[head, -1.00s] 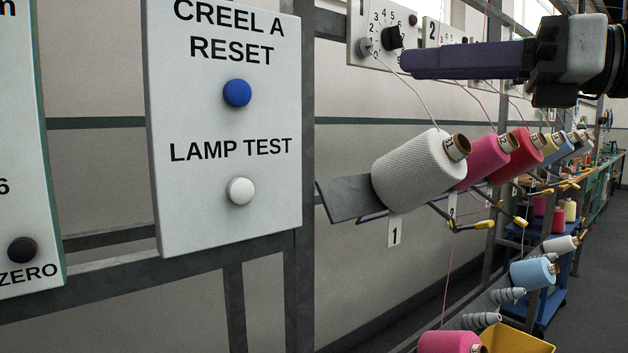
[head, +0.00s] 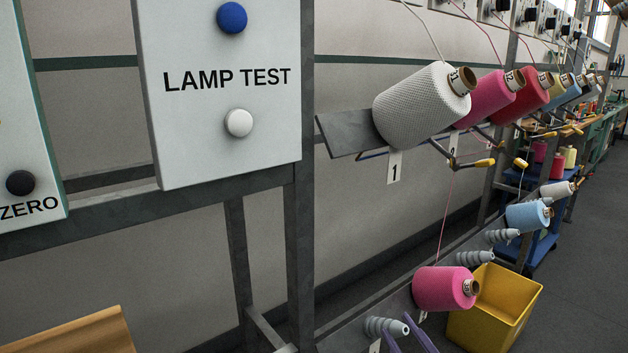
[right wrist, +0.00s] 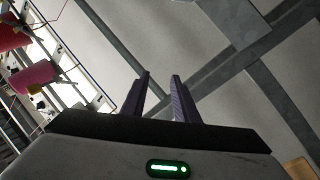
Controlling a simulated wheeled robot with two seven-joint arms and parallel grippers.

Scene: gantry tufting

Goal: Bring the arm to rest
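My right gripper (head: 397,326) shows at the bottom edge of the head view. Only the ends of its two purple fingers are visible there, spread apart. In the right wrist view the same fingers (right wrist: 158,98) stand apart with nothing between them, so the gripper is open and empty. The fingertips appear in front of or beside a grey cone holder (head: 386,327) below the pink lower cone (head: 445,289); I cannot tell the distance. The rest of the right arm is below the head view. My left gripper is not in view.
A panel with a blue button (head: 231,17) and a white lamp test button (head: 239,123) hangs on a grey frame (head: 298,250). Yarn cones, the nearest white (head: 422,104), line the creel. A yellow bin (head: 495,308) stands below. The floor at right (head: 585,290) is clear.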

